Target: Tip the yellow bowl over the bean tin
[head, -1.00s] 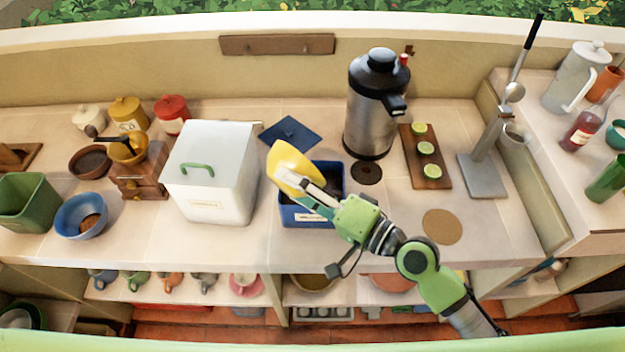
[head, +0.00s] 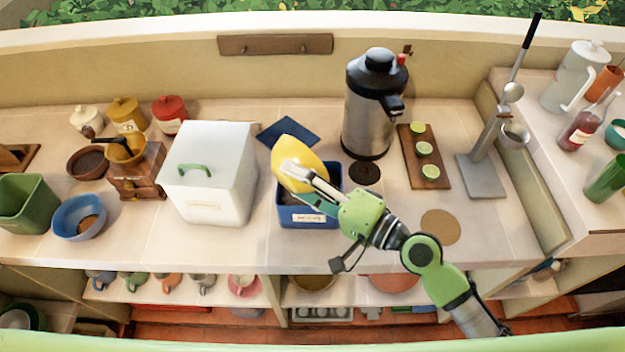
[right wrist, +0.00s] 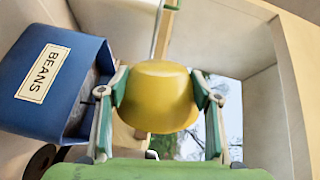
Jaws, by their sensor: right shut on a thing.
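The yellow bowl (head: 303,158) is gripped by my right gripper (head: 294,174) and held above the bean tin, steeply tilted with its outside showing in the head view. In the right wrist view the bowl (right wrist: 157,92) sits between the two fingers, touching both. The bean tin (head: 292,216) is an open blue box standing on the counter below the bowl. The right wrist view shows its wall with a BEANS label (right wrist: 43,73). The bowl and gripper hide part of its opening; I cannot tell whether anything is falling from the bowl. My left gripper is not in view.
A white bin (head: 206,186) with a green handle stands left of the tin. A blue lid (head: 289,132) lies behind it. A steel urn (head: 370,125) and a board with limes (head: 433,150) stand to the right. The counter front right is mostly clear.

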